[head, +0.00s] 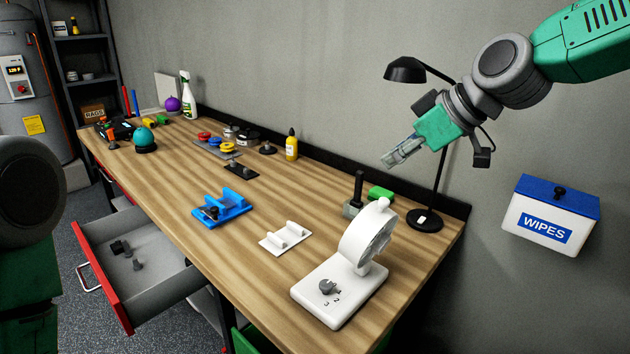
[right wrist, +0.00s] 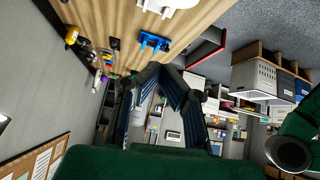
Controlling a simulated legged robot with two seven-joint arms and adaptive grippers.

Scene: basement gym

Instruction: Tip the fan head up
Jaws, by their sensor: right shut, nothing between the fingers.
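The white desk fan stands near the front right end of the workbench. Its round fan head (head: 366,236) is upright, tilted slightly, above a flat base (head: 338,292) with a grey knob (head: 328,287). My right gripper (head: 392,160) is in the air above and behind the fan head, apart from it, pointing down and left. Its fingers are shut and empty; they also show in the right wrist view (right wrist: 163,70). Only part of my left arm shows at the left edge; its gripper is out of view.
A black desk lamp (head: 425,218) stands behind the fan, close to my right arm. A white cradle (head: 285,237) and a blue fixture (head: 226,208) lie left of the fan. An open drawer (head: 140,262) sticks out in front. A wipes box (head: 552,222) hangs on the wall.

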